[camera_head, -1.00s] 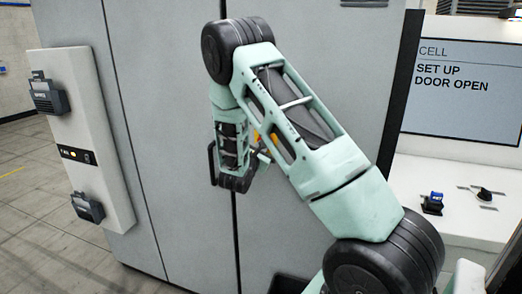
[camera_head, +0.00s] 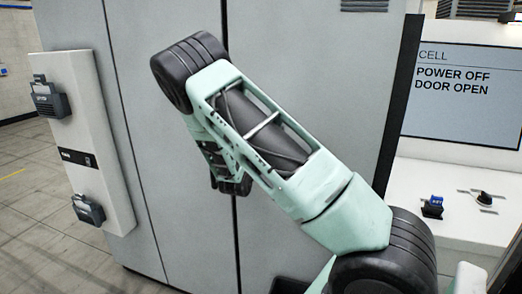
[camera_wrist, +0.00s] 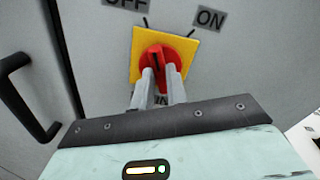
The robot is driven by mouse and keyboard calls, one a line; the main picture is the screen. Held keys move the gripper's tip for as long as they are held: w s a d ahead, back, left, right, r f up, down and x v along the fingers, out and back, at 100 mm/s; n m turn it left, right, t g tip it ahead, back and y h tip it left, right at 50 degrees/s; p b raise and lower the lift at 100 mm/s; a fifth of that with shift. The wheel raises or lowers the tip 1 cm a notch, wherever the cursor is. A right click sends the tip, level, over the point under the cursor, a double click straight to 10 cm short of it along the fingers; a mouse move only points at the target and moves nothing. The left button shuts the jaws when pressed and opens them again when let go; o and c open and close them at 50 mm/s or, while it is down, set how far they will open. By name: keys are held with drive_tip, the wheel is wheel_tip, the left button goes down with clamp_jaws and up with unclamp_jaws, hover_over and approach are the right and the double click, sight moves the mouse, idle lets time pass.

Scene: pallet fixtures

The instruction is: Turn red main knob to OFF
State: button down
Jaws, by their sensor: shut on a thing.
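The red main knob (camera_wrist: 157,57) sits on a yellow square plate (camera_wrist: 139,38) on a grey cabinet front in the wrist view. An OFF label (camera_wrist: 127,4) is above it to the left and an ON label (camera_wrist: 210,17) to the upper right. The knob's dark pointer line points up, towards the OFF side. My gripper (camera_wrist: 162,75) is shut on the knob, one finger on each side. A label below the knob is mostly hidden by the fingers. In the head view my arm hides the knob. The screen (camera_head: 460,95) reads POWER OFF, DOOR OPEN.
A black door handle (camera_wrist: 22,95) stands out left of the knob in the wrist view. A pale panel (camera_head: 88,135) with two grey connectors is on the cabinet's left. A white ledge (camera_head: 470,222) at right holds a small blue item (camera_head: 436,202) and a black item (camera_head: 484,198).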

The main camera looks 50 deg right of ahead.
drive_tip(key=shift+n, duration=0.6)
drive_tip(key=c, duration=1.4)
unclamp_jaws()
drive_tip(key=shift+a, duration=0.1)
drive_tip(key=b+v, duration=0.5)
drive_tip(key=v, duration=1.2)
drive_tip(key=shift+s+a, duration=0.1)
drive_tip(key=shift+a, duration=0.05)
